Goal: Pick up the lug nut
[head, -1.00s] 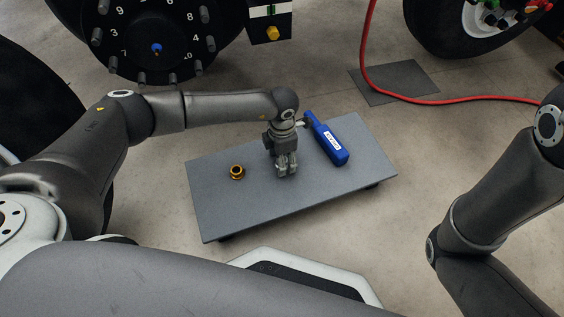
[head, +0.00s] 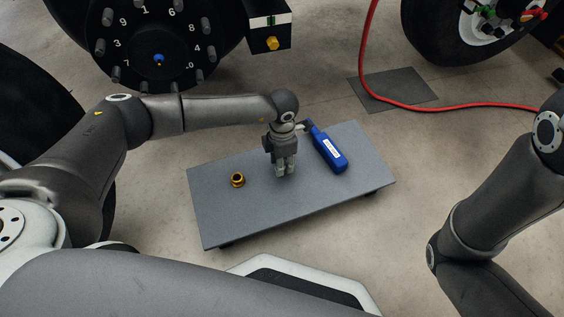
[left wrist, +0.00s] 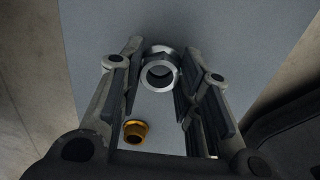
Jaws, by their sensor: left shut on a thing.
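A silver hexagonal lug nut (left wrist: 160,72) with a round hole sits between the fingertips of my left gripper in the left wrist view. My left gripper (head: 285,172) is shut on this nut over the middle of the grey platform (head: 225,215). In the head view the fingers hide most of the nut. A brass-coloured nut (head: 237,180) stands on the platform to the left of the gripper, apart from it. It also shows in the left wrist view (left wrist: 135,131). My right arm shows at the right edge, but its gripper is out of view.
A blue bottle-like tool (head: 328,150) with a white label lies on the platform just right of my left gripper. A black wheel hub (head: 150,40) with several studs is behind. A red hose (head: 440,108) runs along the floor. The platform's front left is clear.

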